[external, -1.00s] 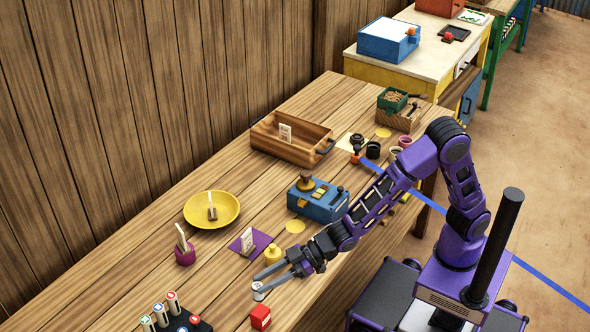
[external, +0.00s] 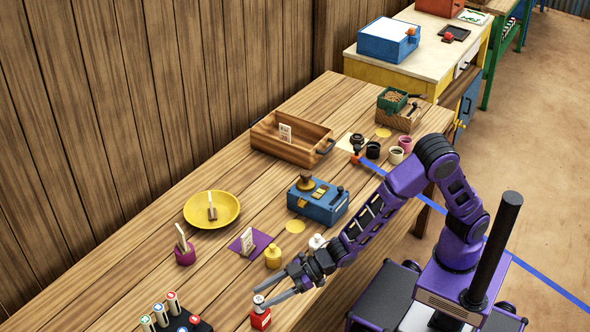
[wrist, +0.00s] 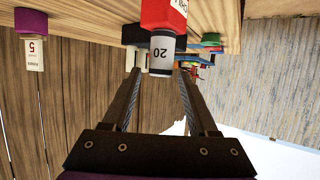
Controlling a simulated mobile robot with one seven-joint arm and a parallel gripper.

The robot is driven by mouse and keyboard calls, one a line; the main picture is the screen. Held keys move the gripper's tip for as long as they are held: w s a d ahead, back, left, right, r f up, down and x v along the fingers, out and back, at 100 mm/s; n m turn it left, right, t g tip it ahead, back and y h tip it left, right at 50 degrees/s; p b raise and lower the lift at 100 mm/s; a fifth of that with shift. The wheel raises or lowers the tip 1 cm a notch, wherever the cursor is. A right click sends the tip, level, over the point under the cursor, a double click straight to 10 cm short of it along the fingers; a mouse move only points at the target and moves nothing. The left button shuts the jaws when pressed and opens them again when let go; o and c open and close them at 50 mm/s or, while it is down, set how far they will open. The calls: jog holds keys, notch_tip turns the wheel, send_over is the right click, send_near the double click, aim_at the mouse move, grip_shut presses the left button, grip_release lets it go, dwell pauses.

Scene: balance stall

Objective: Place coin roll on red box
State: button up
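The coin roll (wrist: 161,53) is a short grey-and-white cylinder marked 20. It stands upright on the red box (wrist: 163,14), touching its top. In the external view the coin roll (external: 258,300) shows as a small pale piece on the red box (external: 260,319) near the table's front edge. My gripper (external: 263,296) is open, its two fingers just beside the roll's height. In the wrist view, upside down, the fingers (wrist: 158,72) are spread wider than the roll, with a gap visible on each side.
A black tray with several coloured-top rolls (external: 172,300) stands to the left. A blue register (external: 318,203) is farther back.

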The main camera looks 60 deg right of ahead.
jog(key=shift+r, duration=0.1)
jog(key=shift+s+d+r, duration=0.1)
jog(key=shift+r, duration=0.05)
jog(key=p+v, duration=0.1)
jog(key=v, duration=1)
jog(key=shift+s+d, duration=0.3)
